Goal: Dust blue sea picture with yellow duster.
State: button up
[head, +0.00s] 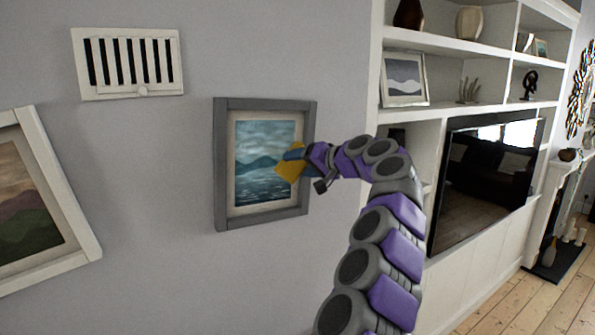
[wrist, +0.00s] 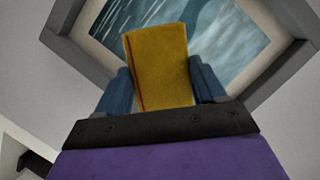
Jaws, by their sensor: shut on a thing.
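The blue sea picture (head: 262,150) hangs on the wall in a grey frame, in the middle of the head view. It shows water, hills and a cloudy sky. It also fills the top of the wrist view (wrist: 225,28). The yellow duster (head: 288,170) is a flat block in front of the picture's right part. In the wrist view the duster (wrist: 160,68) stands between the two blue-grey fingers of my gripper (wrist: 160,88). My gripper is shut on it. I cannot tell whether the duster touches the picture.
A white vent (head: 128,63) is above left on the wall. A white-framed landscape picture (head: 30,200) hangs tilted at the left. White shelves (head: 440,75) with ornaments and a television (head: 482,180) stand at the right. Bare floorboards (head: 535,305) show at the lower right.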

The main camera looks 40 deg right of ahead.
jog(key=shift+s, duration=0.2)
jog(key=shift+s, duration=0.2)
jog(key=shift+s+a+b, duration=0.2)
jog(key=shift+s+b, duration=0.45)
jog(key=shift+s+a+b, duration=0.15)
jog(key=shift+s+b, duration=0.45)
jog(key=shift+s, duration=0.05)
